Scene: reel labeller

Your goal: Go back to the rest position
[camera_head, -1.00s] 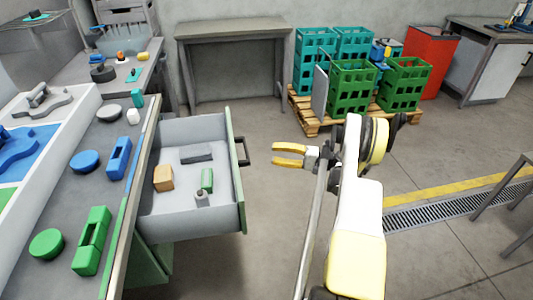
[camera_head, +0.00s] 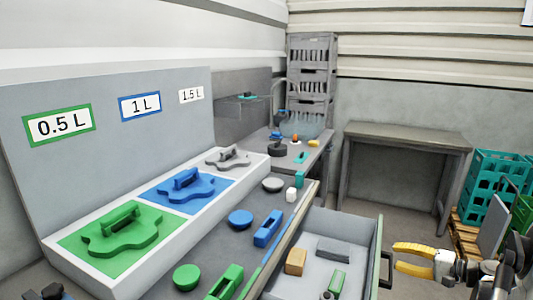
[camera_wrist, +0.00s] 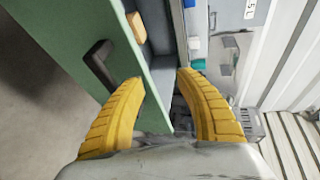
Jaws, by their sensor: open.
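My gripper (camera_head: 415,259) has yellow fingers, spread apart with nothing between them. In the head view it is at the lower right, to the right of the open drawer (camera_head: 375,255) and its dark handle (camera_head: 387,268). In the wrist view the fingers (camera_wrist: 160,85) show at the bottom, with the drawer's green front (camera_wrist: 110,60) and handle (camera_wrist: 100,68) beyond them. I cannot tell the exact gap between the gripper and the drawer front.
The drawer holds a tan block (camera_head: 296,261), a grey bar (camera_head: 333,250) and a green piece (camera_head: 337,283). The workbench (camera_head: 215,256) carries blue and green parts. An empty table (camera_head: 405,136) stands behind, with teal crates (camera_head: 490,185) at right.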

